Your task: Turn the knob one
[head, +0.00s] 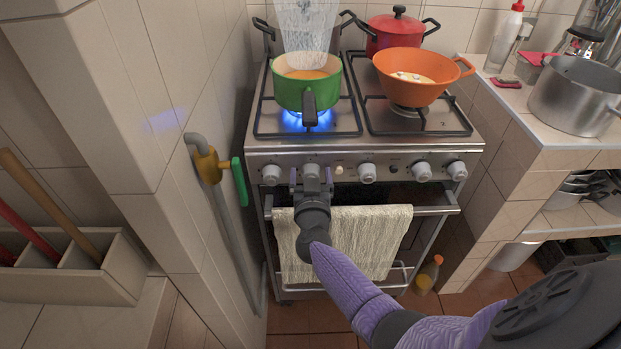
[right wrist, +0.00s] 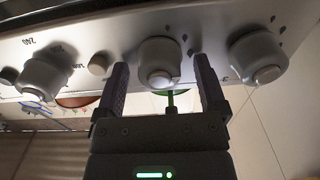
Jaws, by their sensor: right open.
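The stove's front panel (head: 390,168) carries several round grey knobs in a row and a small button. My right gripper (head: 312,184) is at the second knob from the left (head: 311,170). In the right wrist view this knob (right wrist: 159,60) sits between the two fingers of my open right gripper (right wrist: 161,68), with a visible gap on each side. The other knobs to either side (right wrist: 47,72) (right wrist: 258,57) lie outside the fingers. A blue flame (head: 294,120) burns under the green pot (head: 300,90) at the front left. My left gripper is not in view.
An orange pan (head: 418,70) and a red pot (head: 393,35) stand on the stove's right side. A towel (head: 365,235) hangs on the oven handle below my right gripper. A yellow gas valve with a green handle (head: 239,180) is on the left wall. A bottle (head: 428,275) stands on the floor.

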